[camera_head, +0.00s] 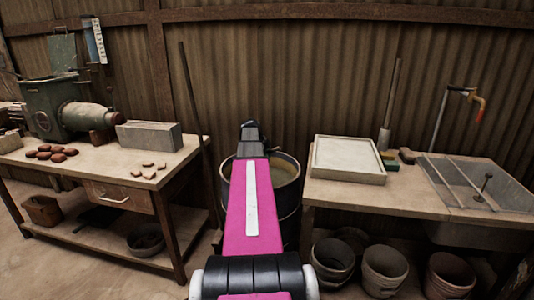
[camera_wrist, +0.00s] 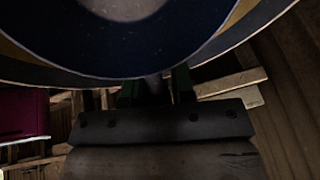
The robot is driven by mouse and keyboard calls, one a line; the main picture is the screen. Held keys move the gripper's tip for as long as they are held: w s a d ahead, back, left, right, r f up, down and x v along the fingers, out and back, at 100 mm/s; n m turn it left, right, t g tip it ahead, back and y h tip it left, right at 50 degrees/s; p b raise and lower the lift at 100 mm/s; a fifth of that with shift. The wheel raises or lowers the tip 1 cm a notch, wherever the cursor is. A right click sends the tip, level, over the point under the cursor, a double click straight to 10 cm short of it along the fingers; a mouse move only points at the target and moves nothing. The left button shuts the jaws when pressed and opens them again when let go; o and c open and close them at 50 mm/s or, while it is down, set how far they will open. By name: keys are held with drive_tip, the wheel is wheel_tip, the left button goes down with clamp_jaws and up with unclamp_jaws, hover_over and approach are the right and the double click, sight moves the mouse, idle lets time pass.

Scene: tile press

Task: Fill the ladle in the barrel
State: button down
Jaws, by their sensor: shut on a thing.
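The barrel (camera_head: 290,197) is a dark, open round drum with a pale inner wall, standing on the floor between two tables. My arm reaches over it and hides much of its mouth and inside. In the wrist view, my gripper (camera_wrist: 156,92) is shut on a thin grey shaft (camera_wrist: 153,88), which looks like the ladle's handle. The ladle's bowl cannot be made out for certain, nor can what it holds. A large, dark blue, banded round shape (camera_wrist: 130,50) fills the top of the wrist view; I cannot tell what it is.
The left table (camera_head: 100,165) bears a green machine (camera_head: 70,105), a grey block (camera_head: 150,135) and small reddish pieces. The right table (camera_head: 400,195) bears a pale tray (camera_head: 347,160) beside a sink (camera_head: 470,185). Buckets (camera_head: 384,268) stand below. A thin pole leans left of the barrel.

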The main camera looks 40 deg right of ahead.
wheel_tip(320, 180, down, 14)
drive_tip(key=w+g+h, duration=0.1)
drive_tip(key=g, duration=0.1)
drive_tip(key=shift+a+r, duration=0.25)
drive_tip(key=shift+a, duration=0.1)
idle(0.4)
idle(1.2)
drive_tip(key=shift+s+d+r+t+y, duration=0.35)
drive_tip(key=shift+r+t, duration=0.4)
drive_tip(key=shift+r, duration=2.15)
drive_tip(key=shift+s+d+r+t+y, duration=0.1)
drive_tip(key=shift+s+r+t+y, duration=0.45)
drive_tip(key=shift+r, duration=2.4)
drive_tip(key=shift+s+d+r+t+y, duration=0.25)
drive_tip(key=shift+r+t+y, duration=0.45)
drive_tip(key=shift+r, duration=2.2)
